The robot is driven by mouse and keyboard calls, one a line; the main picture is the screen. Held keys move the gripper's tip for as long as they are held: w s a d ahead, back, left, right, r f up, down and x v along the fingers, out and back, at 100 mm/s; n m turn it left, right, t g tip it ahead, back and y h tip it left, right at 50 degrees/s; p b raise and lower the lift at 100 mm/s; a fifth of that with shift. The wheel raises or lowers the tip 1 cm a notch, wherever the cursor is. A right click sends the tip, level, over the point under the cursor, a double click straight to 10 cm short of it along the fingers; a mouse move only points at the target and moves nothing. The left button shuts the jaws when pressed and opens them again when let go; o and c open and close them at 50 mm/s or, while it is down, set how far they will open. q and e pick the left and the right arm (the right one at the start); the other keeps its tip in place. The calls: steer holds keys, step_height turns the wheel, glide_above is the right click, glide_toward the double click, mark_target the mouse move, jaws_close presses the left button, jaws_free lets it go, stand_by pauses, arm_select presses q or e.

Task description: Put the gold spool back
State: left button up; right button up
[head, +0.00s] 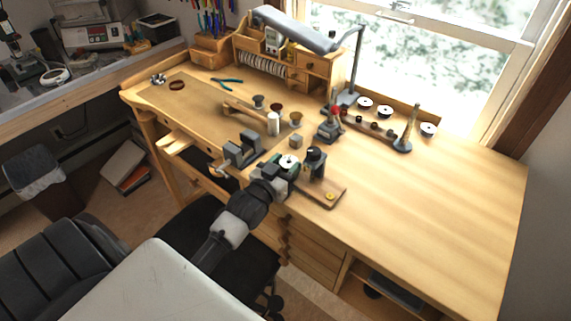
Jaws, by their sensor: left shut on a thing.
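My left gripper (281,168) reaches over the front edge of the wooden workbench (440,190). It is shut on a spool (288,161) with a pale round face and a dark centre. Its gold colour cannot be made out, and the gripper hides part of it. Similar pale-faced spools stand at the back right of the bench, one at the left (365,102), one in the middle (385,111) and one at the right (428,129). My right gripper is not in view.
A dark cylindrical tool (315,161) stands just right of my left gripper, by a small wooden board (322,192) with a yellow round piece. A grey vise (241,150) is to the left. A grey cone-shaped stand (405,138) is near the spools. The bench's right side is clear.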

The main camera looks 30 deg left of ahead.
arm_select(q)
steer(key=shift+f, duration=0.2)
steer(key=o, duration=1)
